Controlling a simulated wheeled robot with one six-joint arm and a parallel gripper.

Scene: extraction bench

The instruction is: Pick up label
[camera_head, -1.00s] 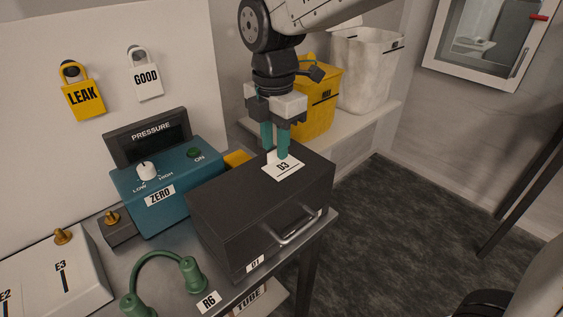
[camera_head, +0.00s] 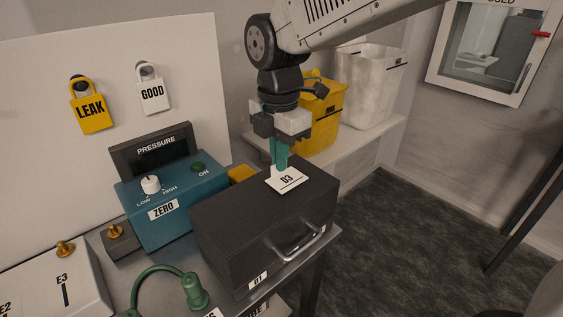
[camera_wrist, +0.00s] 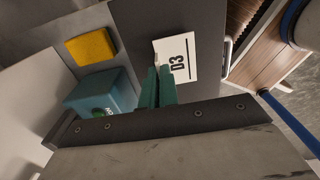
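The label is a white card marked D3 (camera_head: 288,180) lying on top of a black box (camera_head: 250,205), with a small upright white tab at its left side. My gripper (camera_head: 278,168) points down at the label, its teal fingers close together at the tab. In the wrist view, the fingertips (camera_wrist: 159,72) meet around the tab at the edge of the label (camera_wrist: 180,58). The card appears to rest on the box top, not visibly raised. The fingers partly hide the tab.
A teal pressure unit (camera_head: 180,205) stands left of the box, with a yellow block (camera_head: 240,173) behind. A yellow bin (camera_head: 322,120) and white bin (camera_head: 368,90) stand on a shelf behind.

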